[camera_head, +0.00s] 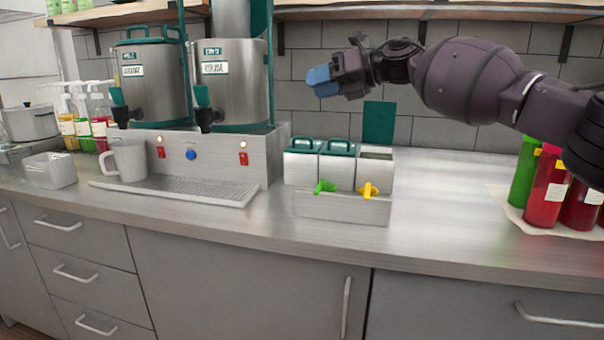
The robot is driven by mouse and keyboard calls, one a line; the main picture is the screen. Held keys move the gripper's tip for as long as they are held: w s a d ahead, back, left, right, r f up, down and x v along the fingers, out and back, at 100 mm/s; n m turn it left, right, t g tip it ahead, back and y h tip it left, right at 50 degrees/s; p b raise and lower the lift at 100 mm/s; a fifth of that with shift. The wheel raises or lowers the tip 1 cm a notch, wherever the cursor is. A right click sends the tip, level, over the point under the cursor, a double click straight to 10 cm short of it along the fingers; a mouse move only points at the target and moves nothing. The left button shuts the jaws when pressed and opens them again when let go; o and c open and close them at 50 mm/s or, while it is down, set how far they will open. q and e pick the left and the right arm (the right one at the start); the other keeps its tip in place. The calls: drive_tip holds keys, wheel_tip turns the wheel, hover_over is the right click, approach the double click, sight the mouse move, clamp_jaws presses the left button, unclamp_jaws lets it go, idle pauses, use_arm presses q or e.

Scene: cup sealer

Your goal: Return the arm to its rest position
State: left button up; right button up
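My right arm comes in from the right edge and reaches left above the counter. My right gripper (322,82), with blue fingertips, is in the air in front of the tiled wall, above the small containers. No object shows between its fingers. The fingers overlap from this angle, so I cannot tell if they are open or shut. My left gripper is not in view.
Below the gripper stand lidded steel containers (338,166) on the counter (440,205). A dispenser (232,85) and a mug (126,160) are left. Red and green bottles (545,188) stand right. The counter between containers and bottles is clear.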

drive_tip(key=s+a+f+m+t+y+p, duration=0.1)
drive_tip(key=s+a+f+m+t+y, duration=0.3)
drive_tip(key=a+f+m, duration=0.5)
drive_tip(key=s+d+f+m+t+h+p, duration=0.25)
drive_tip(key=s+f+m+t, duration=0.35)
drive_tip(key=f+m, duration=0.55)
drive_tip(key=s+d+f+m+t+h+p, duration=0.1)
drive_tip(key=s+d+f+m+h+p, duration=0.1)
drive_tip(key=s+d+f+m+h, duration=1.3)
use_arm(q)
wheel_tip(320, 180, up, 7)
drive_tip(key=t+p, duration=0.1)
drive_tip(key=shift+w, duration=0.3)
use_arm(e)
drive_tip(key=s+d+f+m+g, duration=0.1)
drive_tip(key=s+d+f+m, duration=0.1)
drive_tip(key=s+d+f, duration=0.3)
drive_tip(key=s+d+f+m+g, duration=0.2)
drive_tip(key=s+d+f, duration=0.3)
drive_tip(key=s, duration=0.9)
drive_tip(key=s+d+f+m+g, duration=0.1)
drive_tip(key=s+d+f+m, duration=0.2)
drive_tip(key=s+f, duration=0.6)
drive_tip(key=shift+s+d+f+h, duration=0.35)
drive_tip(key=shift+d+f, duration=0.3)
drive_tip(key=shift+d, duration=0.3)
